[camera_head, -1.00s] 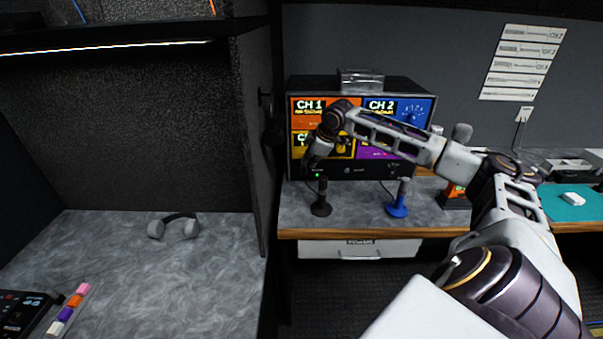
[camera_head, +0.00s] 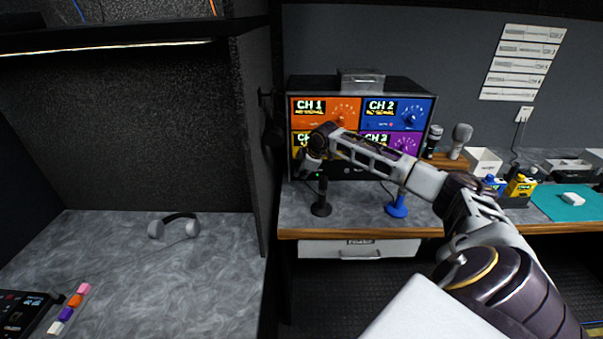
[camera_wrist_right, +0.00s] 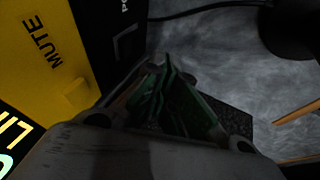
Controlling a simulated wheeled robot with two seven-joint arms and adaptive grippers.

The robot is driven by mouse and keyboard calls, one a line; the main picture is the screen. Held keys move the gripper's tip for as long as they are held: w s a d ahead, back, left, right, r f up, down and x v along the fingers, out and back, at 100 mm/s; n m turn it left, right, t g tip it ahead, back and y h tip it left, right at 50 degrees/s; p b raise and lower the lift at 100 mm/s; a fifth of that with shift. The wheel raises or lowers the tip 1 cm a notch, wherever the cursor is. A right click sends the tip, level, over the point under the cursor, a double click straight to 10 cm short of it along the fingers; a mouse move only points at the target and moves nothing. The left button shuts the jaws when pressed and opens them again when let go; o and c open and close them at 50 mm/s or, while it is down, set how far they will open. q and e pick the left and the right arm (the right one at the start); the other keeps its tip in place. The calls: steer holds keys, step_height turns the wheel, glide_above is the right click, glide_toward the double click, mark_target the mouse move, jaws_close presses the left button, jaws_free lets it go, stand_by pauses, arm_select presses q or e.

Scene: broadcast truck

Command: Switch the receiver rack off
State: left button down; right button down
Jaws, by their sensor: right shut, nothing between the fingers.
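The receiver rack (camera_head: 325,106) stands at the back of the middle desk. It has orange, blue, yellow and purple channel panels and a dark lower strip with a small green light (camera_head: 318,174). My right gripper (camera_head: 304,170) is at the rack's lower left front, pointing down; its fingertips are hard to make out there. In the right wrist view its fingers (camera_wrist_right: 172,98) are shut and empty. The yellow panel (camera_wrist_right: 45,45) marked MUTE is close beside them, with part of a dark label strip. Whether the fingers touch the rack cannot be told. My left gripper is out of view.
A black-based microphone stand (camera_head: 321,208) and a blue-based one (camera_head: 397,208) stand before the rack. Headphones (camera_head: 174,226) lie on the left desk. A dark partition (camera_head: 250,130) borders the rack's left.

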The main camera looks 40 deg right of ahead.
steer(key=shift+w+d+f, duration=0.3)
steer(key=shift+w+d, duration=0.05)
steer(key=shift+w, duration=0.1)
steer(key=shift+w+d+f, duration=0.3)
steer(key=shift+w+d, duration=0.05)
steer(key=shift+w, duration=0.1)
steer(key=shift+w+d+f, duration=0.1)
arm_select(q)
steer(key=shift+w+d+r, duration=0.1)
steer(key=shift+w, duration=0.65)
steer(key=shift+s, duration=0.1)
